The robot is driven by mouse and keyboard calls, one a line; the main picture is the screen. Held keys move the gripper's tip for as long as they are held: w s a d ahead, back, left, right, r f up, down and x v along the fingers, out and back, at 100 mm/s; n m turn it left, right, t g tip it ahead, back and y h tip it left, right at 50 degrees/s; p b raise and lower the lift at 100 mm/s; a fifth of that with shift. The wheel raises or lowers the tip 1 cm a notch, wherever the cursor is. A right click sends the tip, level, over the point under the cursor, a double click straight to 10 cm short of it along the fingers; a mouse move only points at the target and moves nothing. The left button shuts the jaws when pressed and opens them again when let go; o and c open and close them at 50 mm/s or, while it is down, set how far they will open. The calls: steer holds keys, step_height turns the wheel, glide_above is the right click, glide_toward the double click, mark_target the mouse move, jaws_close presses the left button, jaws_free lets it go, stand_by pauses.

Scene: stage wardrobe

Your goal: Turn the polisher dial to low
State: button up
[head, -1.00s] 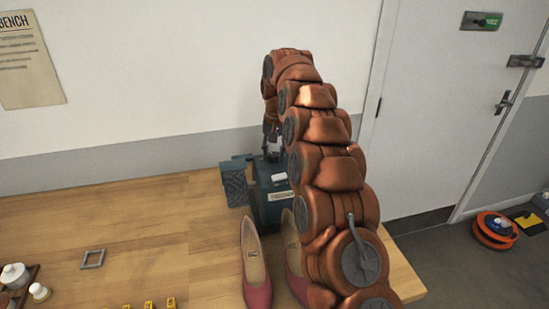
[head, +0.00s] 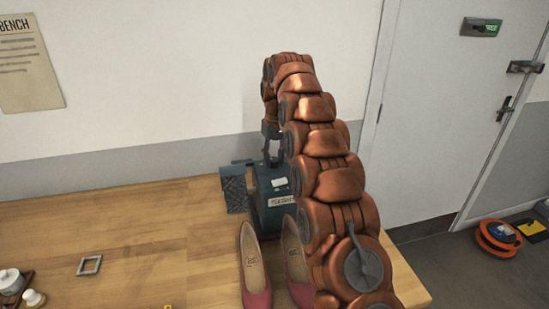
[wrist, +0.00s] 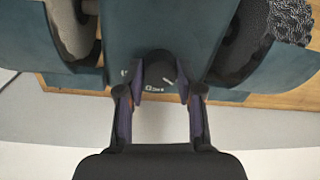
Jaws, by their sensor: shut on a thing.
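The polisher (head: 270,200) is a dark teal machine on the wooden bench, with a dark textured wheel (head: 234,192) at its left side. In the wrist view its teal body (wrist: 130,30) fills the top, with a pale wheel on the left and a dark bristly one on the right. The dark dial (wrist: 160,68) sits on its top, with small white markings beside it, only partly readable. My gripper (wrist: 160,84) comes down from above, its two fingers closed on the sides of the dial. In the head view my gripper (head: 272,155) is partly hidden by my arm.
A pair of pink shoes (head: 256,280) stands in front of the polisher. A small square frame (head: 89,265) and white jars (head: 12,282) on a tray are at the left. The bench's middle left is clear. A white door (head: 430,120) is at the right.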

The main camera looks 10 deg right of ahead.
steer(key=o, duration=1.2)
steer(key=shift+c, duration=0.2)
